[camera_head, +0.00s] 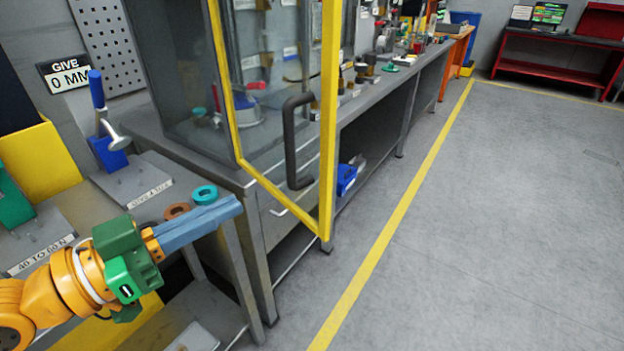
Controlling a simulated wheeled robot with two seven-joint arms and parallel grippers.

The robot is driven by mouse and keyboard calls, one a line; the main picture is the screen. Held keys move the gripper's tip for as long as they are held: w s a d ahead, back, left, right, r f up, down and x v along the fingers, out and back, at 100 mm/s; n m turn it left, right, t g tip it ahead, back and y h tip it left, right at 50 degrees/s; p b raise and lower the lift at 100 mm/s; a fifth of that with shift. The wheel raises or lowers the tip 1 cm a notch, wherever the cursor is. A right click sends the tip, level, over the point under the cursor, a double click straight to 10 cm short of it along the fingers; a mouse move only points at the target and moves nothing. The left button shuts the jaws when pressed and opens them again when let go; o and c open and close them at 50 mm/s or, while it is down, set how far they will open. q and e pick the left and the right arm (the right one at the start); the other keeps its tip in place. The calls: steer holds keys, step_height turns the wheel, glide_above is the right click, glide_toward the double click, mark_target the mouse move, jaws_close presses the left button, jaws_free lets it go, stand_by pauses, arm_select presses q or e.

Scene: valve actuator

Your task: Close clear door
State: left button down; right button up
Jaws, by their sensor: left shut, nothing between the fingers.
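The clear door (270,140) has a yellow frame and a dark grey bar handle (291,140). It stands open, swung out from the bench cabinet toward the floor aisle. My left gripper (238,206) has blue fingers and comes in from the lower left. Its fingers are shut and empty, pointing right. In the picture the fingertips are just left of the door's lower edge; I cannot tell the exact depth gap. The handle is up and to the right of the fingertips. My right gripper is not in view.
A near bench (150,185) holds a blue-handled tool (97,95), a teal ring (204,194) and a brown ring (176,211). The long grey bench continues behind the door with several small parts. The grey floor (480,220) at right is clear, with a yellow line (400,225).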

mark_target(327, 162)
arm_select(q)
steer(key=p+x, duration=0.5)
steer(key=x, duration=0.1)
steer(key=p+x, duration=0.5)
steer(key=x, duration=0.2)
steer(key=shift+s+d+r, duration=0.15)
steer(key=shift+s+d, duration=0.05)
steer(key=shift+d, duration=0.1)
steer(key=shift+w+d, duration=0.3)
steer(key=shift+d, duration=0.1)
